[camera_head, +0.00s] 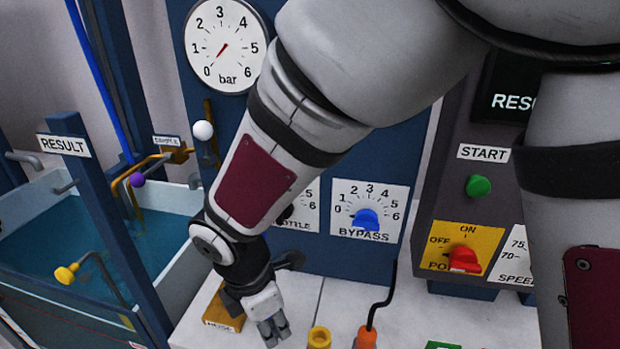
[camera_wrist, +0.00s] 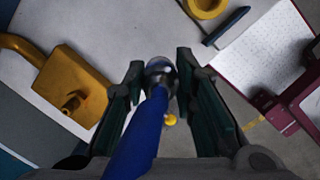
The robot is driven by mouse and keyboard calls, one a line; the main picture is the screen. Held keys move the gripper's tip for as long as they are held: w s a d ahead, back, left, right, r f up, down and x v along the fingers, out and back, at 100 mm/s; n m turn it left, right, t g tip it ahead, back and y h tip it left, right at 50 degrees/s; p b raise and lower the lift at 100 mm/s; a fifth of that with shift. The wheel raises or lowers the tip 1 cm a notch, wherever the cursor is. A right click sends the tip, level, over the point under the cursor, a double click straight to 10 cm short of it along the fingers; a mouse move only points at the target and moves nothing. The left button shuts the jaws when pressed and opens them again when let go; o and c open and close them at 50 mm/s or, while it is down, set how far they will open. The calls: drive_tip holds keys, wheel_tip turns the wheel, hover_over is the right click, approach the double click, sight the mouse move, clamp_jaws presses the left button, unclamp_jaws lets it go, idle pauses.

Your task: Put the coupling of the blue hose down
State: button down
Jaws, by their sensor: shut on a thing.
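In the wrist view, the blue hose (camera_wrist: 138,140) runs up between the jaws to its grey metal coupling (camera_wrist: 160,72). My gripper (camera_wrist: 158,85) is shut on this coupling. In the head view my gripper (camera_head: 273,332) points down over the pale bench top, just right of a brass block (camera_head: 222,310) with a small label. The hose and coupling in my jaws are hidden there. The wrist view shows a brass block with a short spigot (camera_wrist: 72,98) left of the coupling, apart from it. I cannot tell whether the coupling touches the bench.
A yellow ring-shaped part (camera_head: 319,338) and an orange plug with a black cable (camera_head: 367,337) stand right of my gripper. The control panel with the blue bypass knob (camera_head: 367,220) rises behind. A water tank (camera_head: 60,235) lies left. Some bench top (camera_head: 440,312) is bare.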

drive_tip(key=shift+w+a+f, duration=0.1)
drive_tip(key=shift+w+a, duration=0.15)
drive_tip(key=shift+w, duration=0.5)
drive_tip(key=shift+f, duration=1.7)
drive_tip(key=shift+f, duration=0.15)
drive_tip(key=c, duration=1.3)
unclamp_jaws()
